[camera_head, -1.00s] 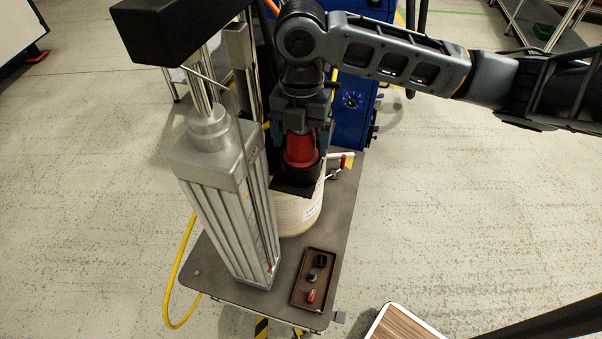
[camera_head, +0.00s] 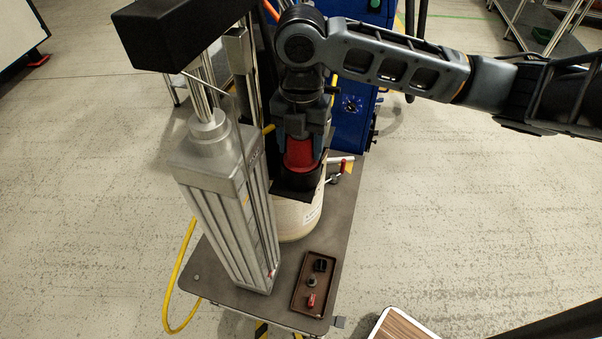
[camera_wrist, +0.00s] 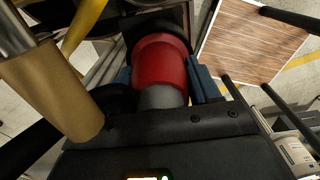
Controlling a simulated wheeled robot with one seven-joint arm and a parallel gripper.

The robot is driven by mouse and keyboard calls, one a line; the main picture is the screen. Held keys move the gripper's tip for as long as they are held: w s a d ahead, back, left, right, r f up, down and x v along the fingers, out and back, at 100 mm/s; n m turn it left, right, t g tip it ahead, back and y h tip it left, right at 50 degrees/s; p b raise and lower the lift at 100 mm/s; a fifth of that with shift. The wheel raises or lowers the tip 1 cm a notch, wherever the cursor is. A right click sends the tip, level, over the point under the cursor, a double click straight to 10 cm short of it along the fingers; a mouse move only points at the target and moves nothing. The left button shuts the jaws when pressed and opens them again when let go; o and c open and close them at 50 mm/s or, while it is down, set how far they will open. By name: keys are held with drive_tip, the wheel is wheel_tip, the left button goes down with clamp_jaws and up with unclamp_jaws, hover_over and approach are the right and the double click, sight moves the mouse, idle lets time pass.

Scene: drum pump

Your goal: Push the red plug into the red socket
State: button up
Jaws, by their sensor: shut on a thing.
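The red plug (camera_head: 299,153) is a red cylinder, upright between the fingers of my gripper (camera_head: 301,145). In the wrist view the plug (camera_wrist: 160,65) sits between two blue finger pads, and my gripper (camera_wrist: 163,82) is shut on it. The plug's lower end meets a dark round collar (camera_head: 297,176) over the cream drum; the collar also shows as a dark ring in the wrist view. No red socket can be told apart here; the plug hides the collar's inside. I cannot tell how deep the plug sits.
A tall silver column (camera_head: 228,215) stands close on the left. A cream drum (camera_head: 300,218) is below my gripper. A brown tray (camera_head: 297,296) with small parts lies on the grey platform (camera_head: 341,215). A blue cabinet (camera_head: 350,125) is behind. A yellow hose (camera_head: 166,310) hangs at the left.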

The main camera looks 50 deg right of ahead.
drive_tip(key=shift+r+p, duration=2.8)
drive_tip(key=shift+r, duration=0.9)
